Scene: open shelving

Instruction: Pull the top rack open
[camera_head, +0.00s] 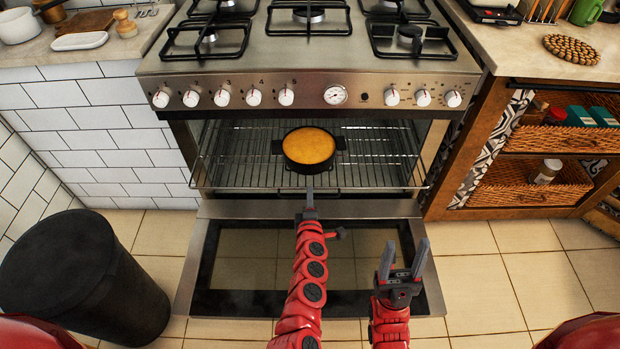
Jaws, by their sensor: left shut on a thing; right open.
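The oven's top wire rack (382,168) sits inside the open oven below the knobs. A dark pot with two handles and an orange-yellow filling (309,147) stands on the rack near its middle. My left gripper (310,192) is at the rack's front edge, just in front of the pot, and is shut on the rack there. The exact contact is small and partly hidden by the fingers. My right gripper (404,262) is open and empty over the lowered oven door (265,275), apart from the rack.
A black bin (80,275) stands on the floor at the left. An open wooden shelf with wicker baskets (530,185) is at the right. The stove top with burners (305,45) is above the oven. Tiled floor at the right (490,275) is clear.

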